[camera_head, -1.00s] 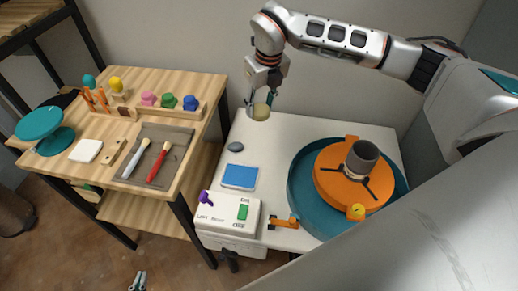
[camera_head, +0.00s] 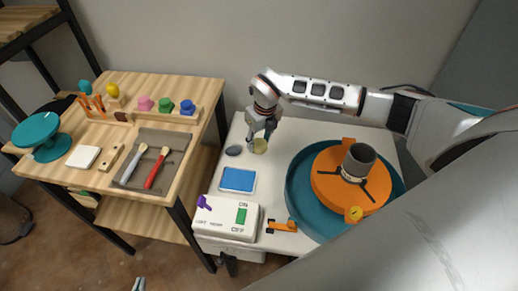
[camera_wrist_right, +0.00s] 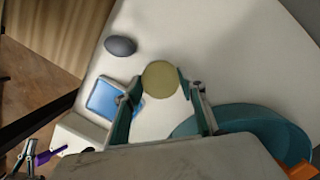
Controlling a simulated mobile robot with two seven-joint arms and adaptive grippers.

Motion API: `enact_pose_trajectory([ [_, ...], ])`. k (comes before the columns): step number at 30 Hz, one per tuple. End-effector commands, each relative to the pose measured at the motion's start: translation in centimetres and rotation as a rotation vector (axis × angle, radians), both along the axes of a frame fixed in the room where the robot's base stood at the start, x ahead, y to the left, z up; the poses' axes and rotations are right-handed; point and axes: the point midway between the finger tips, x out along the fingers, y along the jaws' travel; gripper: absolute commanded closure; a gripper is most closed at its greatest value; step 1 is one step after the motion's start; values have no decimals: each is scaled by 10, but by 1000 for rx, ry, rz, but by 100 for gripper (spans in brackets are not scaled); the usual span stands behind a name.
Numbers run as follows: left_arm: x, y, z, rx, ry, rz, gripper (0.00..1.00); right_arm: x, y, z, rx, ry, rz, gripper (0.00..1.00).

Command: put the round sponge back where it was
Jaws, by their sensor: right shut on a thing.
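The round sponge (camera_head: 259,147), a yellow-green disc, is between the fingertips of my right gripper (camera_head: 263,138), low over the white table near its back left. In the right wrist view the sponge (camera_wrist_right: 160,79) sits between both fingertips of my right gripper (camera_wrist_right: 161,85), which is shut on it. I cannot tell whether the sponge touches the table. My left gripper (camera_head: 139,284) shows only its tips at the bottom edge, above the floor; in the right wrist view (camera_wrist_right: 22,156) its fingers look apart and empty.
On the white table (camera_head: 300,130), a dark grey oval piece (camera_head: 234,150) lies just left of the sponge. A blue tray-like pad (camera_head: 238,179), a white switch box (camera_head: 226,218) and a teal basin (camera_head: 299,199) with an orange wheel stand nearer. A wooden bench (camera_head: 150,90) with tools stands left.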

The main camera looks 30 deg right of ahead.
Motion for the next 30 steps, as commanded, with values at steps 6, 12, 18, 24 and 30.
enact_pose_trajectory([
  [6,1,0,2,-1,-4,0,100,-1,0,-17,1,4,-1,77],
  [12,1,0,2,-1,-5,0,100,0,0,-43,1,1,-1,77],
  [18,2,0,2,-1,-5,0,100,0,0,-45,0,0,0,77],
  [24,1,0,0,-2,-4,1,100,0,0,-47,0,0,0,55],
  [30,1,0,-1,0,-2,1,100,0,0,-47,0,0,0,43],
])
